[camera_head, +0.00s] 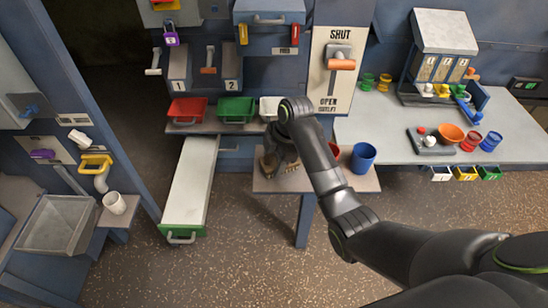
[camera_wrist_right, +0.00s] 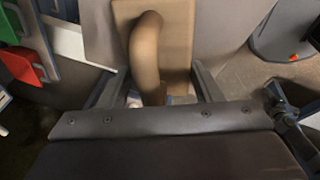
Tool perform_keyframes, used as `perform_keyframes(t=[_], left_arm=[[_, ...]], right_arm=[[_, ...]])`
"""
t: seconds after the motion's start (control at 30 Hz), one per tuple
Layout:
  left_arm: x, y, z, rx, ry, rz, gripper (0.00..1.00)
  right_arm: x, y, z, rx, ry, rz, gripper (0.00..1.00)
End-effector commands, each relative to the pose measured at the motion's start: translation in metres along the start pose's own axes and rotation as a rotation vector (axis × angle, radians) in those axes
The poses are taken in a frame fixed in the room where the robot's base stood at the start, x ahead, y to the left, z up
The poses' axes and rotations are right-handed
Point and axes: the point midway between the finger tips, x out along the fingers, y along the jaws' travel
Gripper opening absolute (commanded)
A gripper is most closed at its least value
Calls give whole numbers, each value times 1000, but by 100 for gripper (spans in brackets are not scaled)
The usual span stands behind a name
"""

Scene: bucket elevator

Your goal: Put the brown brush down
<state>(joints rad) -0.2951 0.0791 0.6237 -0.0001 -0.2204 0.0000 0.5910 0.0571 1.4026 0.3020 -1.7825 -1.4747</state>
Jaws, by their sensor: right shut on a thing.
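My right gripper (camera_head: 277,160) reaches down over the left part of a small stand (camera_head: 315,183). It also shows in the right wrist view (camera_wrist_right: 157,90), with its fingers on either side of the brown brush (camera_wrist_right: 147,45). The brush has a curved handle and a flat brown block behind it. In the head view, a bit of the brush (camera_head: 269,166) shows under the gripper, low over the stand top. I cannot tell whether it touches the top. My left gripper is not in view.
A blue cup (camera_head: 362,157) and a partly hidden red cup (camera_head: 333,150) stand on the right of the stand. Red (camera_head: 187,110), green (camera_head: 236,109) and white (camera_head: 270,107) bins sit on a shelf behind. A long pale drawer (camera_head: 190,185) lies to the left.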

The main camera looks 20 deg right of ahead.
Motion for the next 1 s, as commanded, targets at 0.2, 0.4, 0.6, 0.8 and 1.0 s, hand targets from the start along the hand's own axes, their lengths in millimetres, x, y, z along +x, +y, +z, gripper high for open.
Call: perform_keyframes(t=[0.2,0.4,0.6,0.8,1.0], left_arm=[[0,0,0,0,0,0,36],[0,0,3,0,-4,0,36],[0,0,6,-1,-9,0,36],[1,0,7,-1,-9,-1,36],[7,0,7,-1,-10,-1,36]], right_arm=[[1,0,0,0,0,0,22],[2,0,0,0,0,0,81],[1,0,0,0,0,0,81],[-7,1,0,0,-1,2,81],[-43,2,1,-2,-3,7,81]])
